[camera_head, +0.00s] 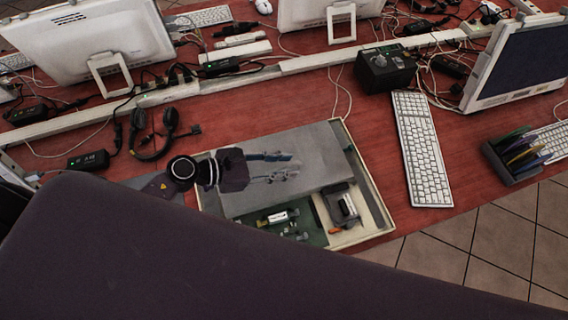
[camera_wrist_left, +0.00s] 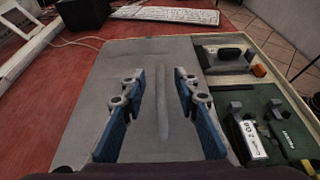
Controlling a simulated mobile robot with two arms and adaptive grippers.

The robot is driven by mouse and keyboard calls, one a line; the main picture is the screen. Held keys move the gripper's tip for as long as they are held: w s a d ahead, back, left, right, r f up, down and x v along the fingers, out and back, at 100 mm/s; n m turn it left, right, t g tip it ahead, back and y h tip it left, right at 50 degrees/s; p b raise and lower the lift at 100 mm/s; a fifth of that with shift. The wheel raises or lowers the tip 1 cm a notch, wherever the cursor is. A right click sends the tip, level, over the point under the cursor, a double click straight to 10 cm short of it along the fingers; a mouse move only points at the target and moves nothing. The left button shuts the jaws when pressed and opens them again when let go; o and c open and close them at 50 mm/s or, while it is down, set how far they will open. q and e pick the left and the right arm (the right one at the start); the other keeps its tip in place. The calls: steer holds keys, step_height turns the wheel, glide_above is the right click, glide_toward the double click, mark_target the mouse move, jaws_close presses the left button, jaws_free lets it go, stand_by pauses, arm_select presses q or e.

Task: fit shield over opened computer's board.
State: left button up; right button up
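The opened computer is a shallow cream case (camera_head: 379,204) on the red table, with a green board (camera_head: 312,238) showing along its near side. A flat grey shield (camera_head: 322,150) lies over the far part of the case and hides what is under it. I cannot tell whether it sits flush. In the left wrist view the shield (camera_wrist_left: 110,72) has a narrow raised ridge (camera_wrist_left: 163,100) along its middle. My left gripper (camera_head: 290,166) is over the shield. In the left wrist view its blue fingers (camera_wrist_left: 160,84) are apart, with the ridge between them and not visibly touched. My right gripper is out of view.
A white keyboard (camera_head: 421,150) lies right of the case, with a black box (camera_head: 385,68) behind. A headset (camera_head: 153,134) and cables lie at the left. A white cable trunk (camera_head: 300,63) crosses behind. A dark holder (camera_head: 515,158) stands at the right table edge.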

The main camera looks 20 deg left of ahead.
arm_select(q)
steer(key=shift+s+a, duration=0.1)
steer(key=shift+a, duration=0.05)
steer(key=shift+s+a+r, duration=0.1)
steer(key=shift+s+a, duration=0.15)
steer(key=shift+a, duration=0.05)
steer(key=v, duration=1.1)
steer(key=shift+d, duration=0.1)
steer(key=shift+r, duration=0.15)
step_height(320, 180, up, 6)
steer(key=p, duration=0.5)
